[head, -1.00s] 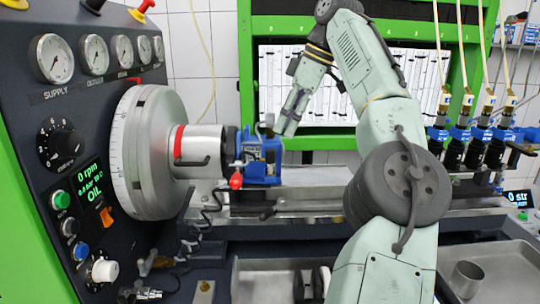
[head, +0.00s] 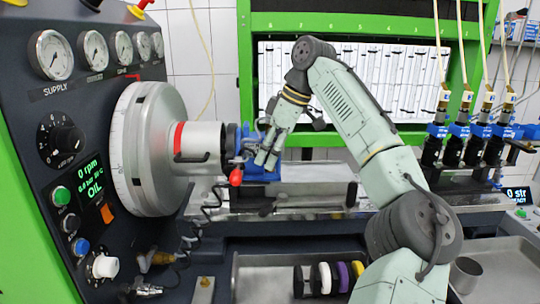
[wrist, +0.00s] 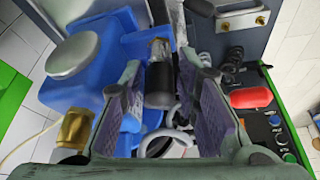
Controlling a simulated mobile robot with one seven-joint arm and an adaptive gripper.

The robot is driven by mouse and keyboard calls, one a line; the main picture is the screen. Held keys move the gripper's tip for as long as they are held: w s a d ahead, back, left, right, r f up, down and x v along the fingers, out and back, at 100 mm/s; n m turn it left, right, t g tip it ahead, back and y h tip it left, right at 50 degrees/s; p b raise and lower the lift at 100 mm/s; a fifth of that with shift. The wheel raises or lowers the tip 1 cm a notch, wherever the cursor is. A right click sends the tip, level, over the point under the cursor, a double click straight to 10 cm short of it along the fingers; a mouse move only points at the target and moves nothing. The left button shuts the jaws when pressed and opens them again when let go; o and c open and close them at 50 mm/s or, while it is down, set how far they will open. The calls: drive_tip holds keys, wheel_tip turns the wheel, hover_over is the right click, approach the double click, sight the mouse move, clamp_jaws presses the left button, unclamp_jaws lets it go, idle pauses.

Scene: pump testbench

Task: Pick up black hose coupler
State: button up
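In the wrist view, a short black cylinder (wrist: 159,88) with a ridged end, seemingly the black hose coupler, stands against the blue pump (wrist: 85,85). It shows in the gap between the fingers of my gripper (wrist: 165,90), which are spread apart with no clear contact. In the head view my gripper (head: 266,160) points down in front of the blue pump (head: 262,172) and hides part of it. I cannot make out the coupler in the head view.
A red knob (head: 236,177) hangs beside the pump, left of my gripper. The large grey drive wheel (head: 150,150) is further left. A tray below holds several coloured rings (head: 325,279). Several black and blue injectors (head: 455,142) hang at the right.

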clamp_jaws()
idle(0.3)
drive_tip(key=shift+r, duration=0.1)
drive_tip(key=shift+a+r, duration=0.1)
drive_tip(key=shift+r, duration=1.55)
drive_tip(key=s+r+b, duration=0.1)
drive_tip(key=s+b, duration=0.4)
drive_tip(key=s, duration=1.1)
drive_tip(key=shift+r, duration=0.25)
drive_tip(key=shift+a+r+p, duration=0.1)
drive_tip(key=shift+r+p, duration=0.2)
drive_tip(key=shift+p, duration=0.8)
